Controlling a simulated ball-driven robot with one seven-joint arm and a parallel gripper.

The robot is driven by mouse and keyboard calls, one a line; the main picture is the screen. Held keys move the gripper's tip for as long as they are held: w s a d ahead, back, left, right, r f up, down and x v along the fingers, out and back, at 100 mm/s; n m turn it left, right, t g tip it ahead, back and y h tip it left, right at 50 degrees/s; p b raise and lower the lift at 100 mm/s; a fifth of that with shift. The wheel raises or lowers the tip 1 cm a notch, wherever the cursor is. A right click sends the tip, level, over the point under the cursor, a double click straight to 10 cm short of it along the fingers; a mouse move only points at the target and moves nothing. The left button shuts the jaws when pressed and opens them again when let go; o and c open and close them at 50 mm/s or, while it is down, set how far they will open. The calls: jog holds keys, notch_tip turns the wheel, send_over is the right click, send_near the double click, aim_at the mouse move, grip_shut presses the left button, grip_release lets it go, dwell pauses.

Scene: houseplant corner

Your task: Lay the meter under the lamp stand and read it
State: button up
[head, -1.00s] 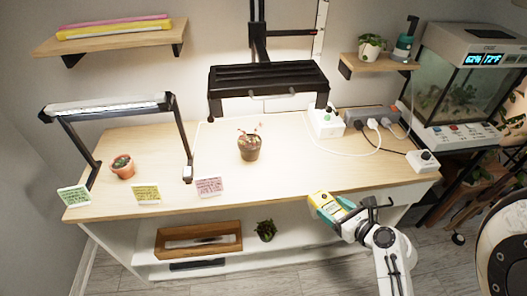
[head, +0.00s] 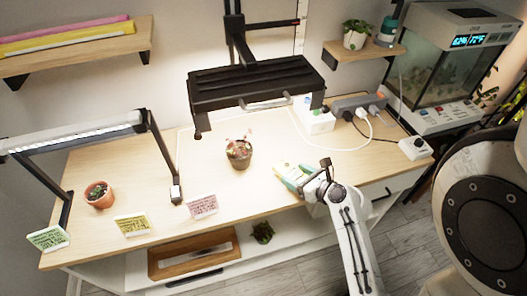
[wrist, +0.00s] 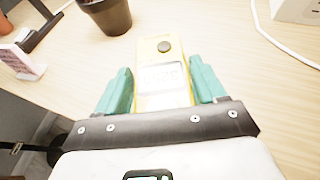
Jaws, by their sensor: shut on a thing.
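A yellow meter (wrist: 163,78) with a dark round sensor and a pale display is between the teal fingers of my gripper (wrist: 163,92). The display's figures are too blurred to read. In the head view the meter (head: 284,170) and my gripper (head: 293,181) are over the desk's front right part, right of the potted plant (head: 238,155). I cannot tell whether the meter touches the wood. A large black lamp (head: 255,85) on a post hangs above that plant. A smaller arched lamp stand (head: 162,150) with a lit bar stands at the left.
A terracotta pot (head: 99,196) is under the arched lamp. Green, yellow and pink cards (head: 201,206) stand along the front edge. A white plug box (head: 318,121), a power strip (head: 357,103) and cables lie at the right. The wood between plant and meter is clear.

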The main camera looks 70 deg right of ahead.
jog(key=p, duration=0.1)
send_over(268, 160)
jog(key=s+a, duration=0.1)
jog(key=s, duration=0.2)
jog(key=shift+a, duration=0.2)
jog(key=w, duration=0.1)
jog(key=w+d, duration=0.1)
jog(key=w+p, duration=0.1)
jog(key=shift+w+d, duration=0.1)
jog(key=shift+d, duration=0.25)
jog(key=shift+f, duration=0.65)
jog(key=shift+a+f, duration=0.1)
jog(key=shift+f, duration=0.15)
jog(key=o, duration=1)
jog(key=shift+c, duration=0.2)
